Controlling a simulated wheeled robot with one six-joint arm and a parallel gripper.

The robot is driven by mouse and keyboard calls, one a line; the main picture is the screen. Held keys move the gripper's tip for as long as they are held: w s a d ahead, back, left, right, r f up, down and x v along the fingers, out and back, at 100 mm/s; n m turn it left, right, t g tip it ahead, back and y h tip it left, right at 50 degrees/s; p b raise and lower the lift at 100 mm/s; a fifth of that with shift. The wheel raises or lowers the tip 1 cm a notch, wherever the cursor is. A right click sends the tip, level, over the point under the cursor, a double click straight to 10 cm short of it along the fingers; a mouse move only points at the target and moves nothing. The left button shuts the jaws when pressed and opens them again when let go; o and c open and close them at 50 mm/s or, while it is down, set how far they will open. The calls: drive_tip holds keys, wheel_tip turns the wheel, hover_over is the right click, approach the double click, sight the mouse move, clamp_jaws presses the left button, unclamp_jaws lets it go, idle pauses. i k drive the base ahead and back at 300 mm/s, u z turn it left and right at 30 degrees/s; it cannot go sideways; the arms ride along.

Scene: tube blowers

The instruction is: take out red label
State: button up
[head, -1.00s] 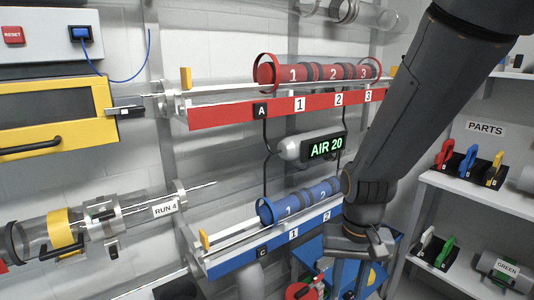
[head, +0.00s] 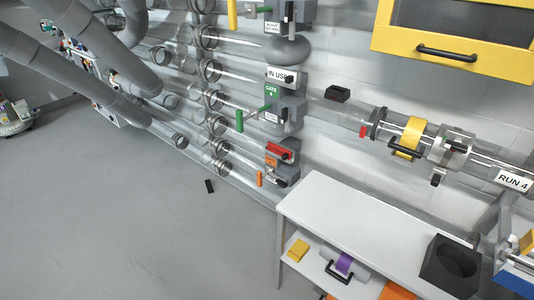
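I see no piece in the head view that I can clearly identify as the red label. A small red tab (head: 363,132) sits on the clear RUN 4 tube, left of its yellow band. A red block (head: 280,152) is on a grey valve unit lower on the wall, above an orange tag (head: 272,162). Both are too small to read. My gripper and arm are out of the picture, so what it holds cannot be seen.
A white table (head: 350,215) stands at lower right, with a black holder (head: 450,262) on top and yellow, purple and orange things on its lower shelf. A yellow cabinet (head: 465,35) hangs above. Several clear tubes line the wall. The grey floor (head: 130,235) at left is mostly clear.

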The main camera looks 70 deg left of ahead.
sight(285, 155)
drive_tip(key=u, duration=2.4)
drive_tip(key=k, duration=0.65)
drive_tip(key=u, duration=0.5)
drive_tip(key=i, duration=1.2)
drive_tip(key=z, duration=0.8)
drive_tip(key=i, duration=0.45)
drive_tip(key=z, duration=0.45)
